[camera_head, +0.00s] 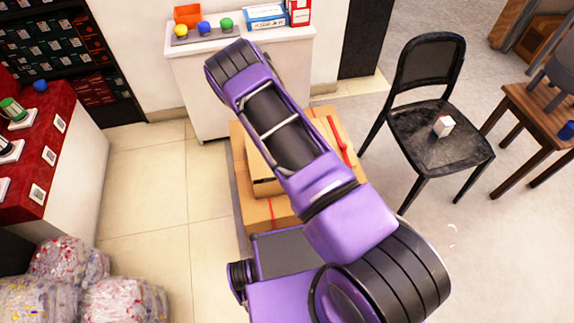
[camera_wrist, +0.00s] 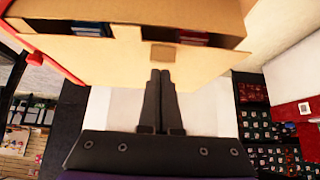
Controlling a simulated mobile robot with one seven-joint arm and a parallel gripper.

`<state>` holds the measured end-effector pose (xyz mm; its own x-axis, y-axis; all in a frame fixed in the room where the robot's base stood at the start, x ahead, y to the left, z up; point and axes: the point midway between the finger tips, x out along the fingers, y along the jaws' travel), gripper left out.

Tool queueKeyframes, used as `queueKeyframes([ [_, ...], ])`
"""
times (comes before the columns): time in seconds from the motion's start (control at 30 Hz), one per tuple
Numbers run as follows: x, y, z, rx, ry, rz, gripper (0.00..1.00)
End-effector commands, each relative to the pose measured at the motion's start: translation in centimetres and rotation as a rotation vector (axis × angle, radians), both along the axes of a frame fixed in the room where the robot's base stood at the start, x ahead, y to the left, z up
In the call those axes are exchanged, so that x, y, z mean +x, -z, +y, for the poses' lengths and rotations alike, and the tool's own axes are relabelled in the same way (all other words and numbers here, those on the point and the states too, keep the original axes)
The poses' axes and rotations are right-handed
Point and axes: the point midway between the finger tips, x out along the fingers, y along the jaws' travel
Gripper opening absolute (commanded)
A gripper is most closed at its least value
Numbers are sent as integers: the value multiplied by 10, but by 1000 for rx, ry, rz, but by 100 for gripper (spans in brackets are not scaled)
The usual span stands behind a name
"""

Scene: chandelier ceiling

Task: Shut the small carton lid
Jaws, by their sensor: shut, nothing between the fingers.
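A small tan carton (camera_head: 262,180) sits on larger cardboard boxes, mostly hidden behind my purple arm. In the wrist view the carton (camera_wrist: 110,57) fills the top of the picture. Its panel has a small brown tab (camera_wrist: 162,52) at the middle of the edge. Dark gaps on both sides of the panel show a blue item (camera_wrist: 90,30) and another blue and red item (camera_wrist: 193,37) inside. My gripper (camera_wrist: 160,73) is shut and empty, its fingertips close below the tab; I cannot tell whether they touch. The gripper is hidden in the head view.
Larger boxes (camera_head: 268,213) with red tape stand under the carton. A white cabinet (camera_head: 195,90) is behind them. Clear tiled floor (camera_head: 140,190) lies to the left.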

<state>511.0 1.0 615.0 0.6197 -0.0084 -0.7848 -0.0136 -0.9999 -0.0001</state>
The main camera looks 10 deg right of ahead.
Motion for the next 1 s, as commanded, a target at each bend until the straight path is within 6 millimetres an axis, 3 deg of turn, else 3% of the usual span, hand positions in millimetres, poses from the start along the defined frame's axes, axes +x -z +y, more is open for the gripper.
queueKeyframes([
  [0.17, -1, 2, 0, 1, 1, 0, 0],
  [0.53, -9, 39, 0, 1, 2, -1, 0],
  [1.0, -12, 43, 0, 0, 0, 7, 0],
])
